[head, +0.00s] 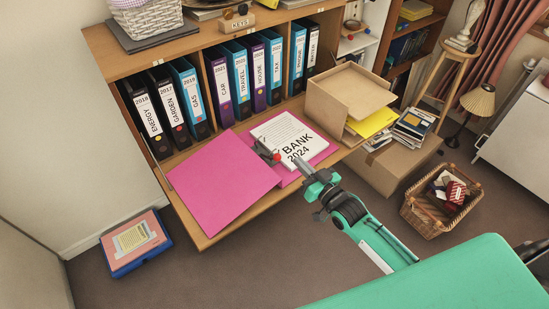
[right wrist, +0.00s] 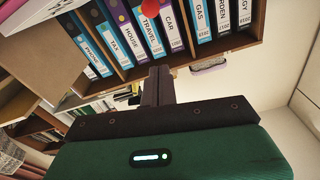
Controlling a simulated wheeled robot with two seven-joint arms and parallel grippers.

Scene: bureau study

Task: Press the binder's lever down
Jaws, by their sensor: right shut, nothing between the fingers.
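A pink binder (head: 222,183) lies open on the wooden shelf top. A white sheet marked BANK 2024 (head: 290,136) lies on its right side. The lever (head: 265,150), grey with a red knob at its end, stands near the binder's middle. The red knob (right wrist: 150,8) also shows at the top of the right wrist view. My right gripper (head: 299,163) is just right of the lever, over the lower edge of the sheet. Its fingers (right wrist: 157,82) are shut and empty; the knob appears beyond their tips, and I cannot tell if they touch. My left gripper is not in view.
Upright labelled binders (head: 190,93) line the compartments behind. An open cardboard-coloured box (head: 352,92) stands right of the pink binder. A wicker basket (head: 430,222) and a blue box file (head: 140,262) are on the floor. The space above the open binder is mostly clear.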

